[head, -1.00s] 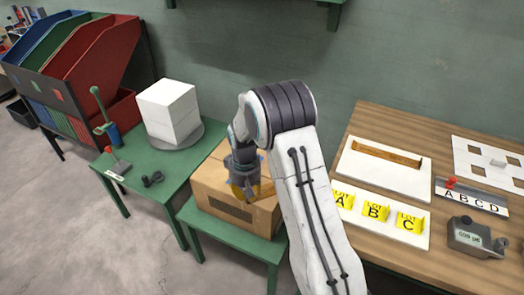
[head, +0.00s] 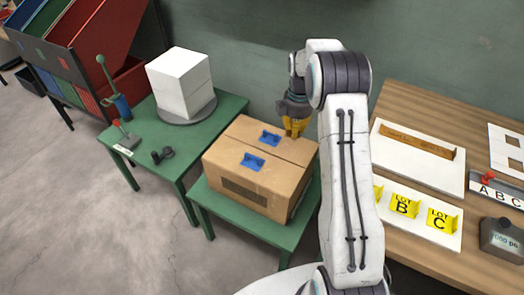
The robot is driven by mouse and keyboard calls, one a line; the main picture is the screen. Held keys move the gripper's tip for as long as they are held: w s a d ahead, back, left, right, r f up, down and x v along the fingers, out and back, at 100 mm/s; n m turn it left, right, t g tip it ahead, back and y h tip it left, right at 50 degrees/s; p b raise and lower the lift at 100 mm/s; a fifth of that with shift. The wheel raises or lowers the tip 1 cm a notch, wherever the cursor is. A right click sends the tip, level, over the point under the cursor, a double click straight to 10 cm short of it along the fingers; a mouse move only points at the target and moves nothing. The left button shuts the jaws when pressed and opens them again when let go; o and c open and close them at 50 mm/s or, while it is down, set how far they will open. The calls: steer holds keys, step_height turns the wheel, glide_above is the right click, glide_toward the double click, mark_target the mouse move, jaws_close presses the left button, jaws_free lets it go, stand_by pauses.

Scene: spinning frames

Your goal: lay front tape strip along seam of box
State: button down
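The brown cardboard box (head: 232,180) stands closed on a low green table, with a seam line across its top. Two blue pieces (head: 252,161) (head: 270,137) sit on the top, one on each side of the seam; I cannot tell if they are tape or tabs on tape. My gripper (head: 295,132) has yellow fingers pointing down over the box's back right part. The fingers are small in view; I cannot tell whether they touch the box, are parted or hold anything. A brown strip (head: 416,143) is on a white board at the right.
A white block (head: 180,82) stands on a round grey plate on the left green table (head: 145,155). A red-knobbed tool (head: 125,135) and a dark item (head: 161,155) lie there. Yellow lot markers (head: 404,205) stand on the wooden table (head: 400,100). My arm hides part of that table.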

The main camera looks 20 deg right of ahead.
steer(key=w+d+n+b, duration=0.1)
steer(key=d+n+b, duration=0.1)
steer(key=d+n, duration=0.45)
steer(key=n+b, duration=0.7)
steer(key=b, duration=0.1)
glide_above(290, 161)
step_height(290, 161, down, 11)
steer(key=shift+d+r, duration=0.1)
steer(key=shift+f, duration=2)
steer(key=shift+f+b, duration=0.2)
steer(key=shift+b, duration=0.1)
steer(key=c, duration=1.4)
jaws_free()
steer(key=shift+r, duration=0.1)
